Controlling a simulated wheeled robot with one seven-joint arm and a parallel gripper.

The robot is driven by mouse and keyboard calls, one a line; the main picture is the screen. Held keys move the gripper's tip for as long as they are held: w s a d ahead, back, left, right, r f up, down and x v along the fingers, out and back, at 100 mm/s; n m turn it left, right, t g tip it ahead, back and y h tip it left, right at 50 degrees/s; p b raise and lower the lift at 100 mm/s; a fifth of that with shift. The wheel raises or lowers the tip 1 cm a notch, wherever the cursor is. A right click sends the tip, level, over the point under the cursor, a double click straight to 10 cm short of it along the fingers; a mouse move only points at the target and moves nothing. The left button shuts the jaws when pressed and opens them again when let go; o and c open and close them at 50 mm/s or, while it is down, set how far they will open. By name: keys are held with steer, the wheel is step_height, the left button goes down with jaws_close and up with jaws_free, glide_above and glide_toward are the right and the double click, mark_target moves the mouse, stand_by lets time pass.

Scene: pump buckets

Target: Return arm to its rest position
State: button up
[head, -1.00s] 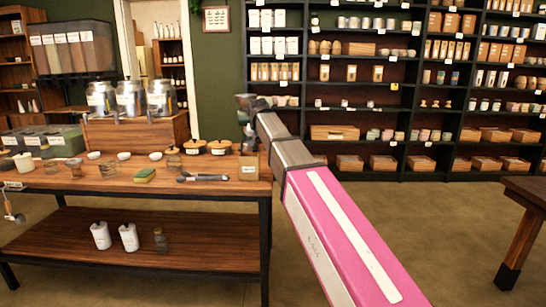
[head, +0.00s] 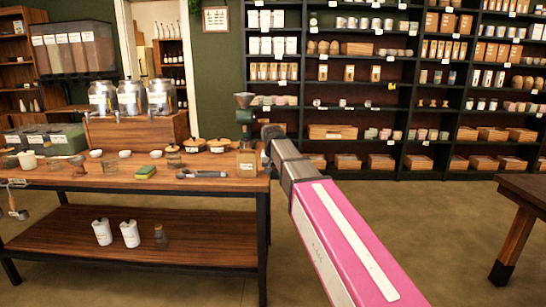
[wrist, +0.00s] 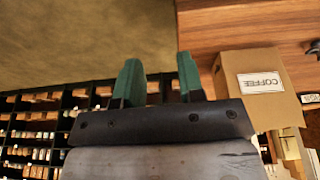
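My pink and grey arm (head: 345,240) reaches from the lower right up towards the right end of the wooden table. Its front end is beside the table's right edge in the head view, and the fingers are hidden there. In the wrist view my gripper (wrist: 156,80) has two green fingers set well apart, with no object between them. A brown box labelled coffee (wrist: 258,85) stands to the right of the fingers, apart from them. The box also shows in the head view (head: 246,163).
The table (head: 110,182) holds cups, lidded pots, a sponge (head: 145,172) and metal dispensers (head: 131,97). A grinder-like device (head: 244,112) stands behind the coffee box. Full shelves (head: 400,85) line the back wall. Another table (head: 525,190) is at right; the floor between is clear.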

steer(key=s+d+f+g, duration=0.1)
steer(key=s+d+f, duration=0.8)
steer(key=s+f, duration=0.3)
steer(key=s+d+f+g, duration=0.2)
steer(key=s+d+f, duration=0.7)
steer(key=f, duration=0.8)
steer(key=s, duration=0.3)
steer(key=shift+d, duration=0.25)
steer(key=shift+s, duration=0.1)
